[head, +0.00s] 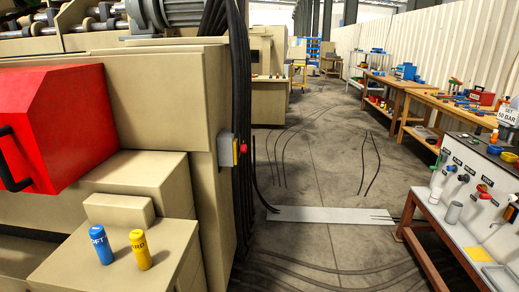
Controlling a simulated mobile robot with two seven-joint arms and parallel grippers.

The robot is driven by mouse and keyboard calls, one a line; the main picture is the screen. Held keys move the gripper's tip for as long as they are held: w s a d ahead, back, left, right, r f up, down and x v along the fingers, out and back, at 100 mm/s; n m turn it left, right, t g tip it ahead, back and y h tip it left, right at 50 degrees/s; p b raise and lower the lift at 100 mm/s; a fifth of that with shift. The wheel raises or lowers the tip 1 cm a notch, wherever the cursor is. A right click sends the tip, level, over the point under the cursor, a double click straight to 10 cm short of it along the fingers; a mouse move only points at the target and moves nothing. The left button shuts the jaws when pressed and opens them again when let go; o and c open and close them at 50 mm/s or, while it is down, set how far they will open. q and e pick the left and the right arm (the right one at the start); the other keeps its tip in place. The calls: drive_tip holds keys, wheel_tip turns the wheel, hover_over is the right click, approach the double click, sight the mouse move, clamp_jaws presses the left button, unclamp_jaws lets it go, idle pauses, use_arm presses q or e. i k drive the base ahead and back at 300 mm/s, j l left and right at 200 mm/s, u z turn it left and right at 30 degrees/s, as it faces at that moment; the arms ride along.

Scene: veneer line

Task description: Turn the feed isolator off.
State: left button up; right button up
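A small grey box with a red knob on a yellow part (239,152) is mounted on the right side of the beige machine. It looks like a rotary isolator, but no label on it can be read and its setting is too small to tell. A white control panel (455,196) at the right also carries several small knobs, one of them a red knob (484,196), with dark labels too small to read. I cannot tell for certain which one is the feed isolator. Neither of my grippers is in view.
A red cover (55,125) with a black handle juts from the beige machine at left. A blue cylinder (101,245) and a yellow cylinder (140,249) stand on its low ledge. Black cables hang beside the isolator-like box. A floor plate (320,215) lies in the open aisle.

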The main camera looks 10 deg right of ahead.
sight(242, 148)
drive_tip(key=l+u, duration=0.15)
drive_tip(key=l, duration=0.45)
drive_tip(key=u, duration=0.4)
drive_tip(key=i+l+u, duration=0.2)
drive_tip(key=l, duration=0.15)
drive_tip(key=i+l+u, duration=0.15)
drive_tip(key=l, duration=0.2)
drive_tip(key=i+l+u, duration=0.2)
drive_tip(key=l, duration=0.2)
drive_tip(key=l+u, duration=0.2)
drive_tip(key=l, duration=0.2)
drive_tip(key=i+l+u, duration=0.2)
drive_tip(key=l, duration=0.2)
drive_tip(key=k, duration=0.1)
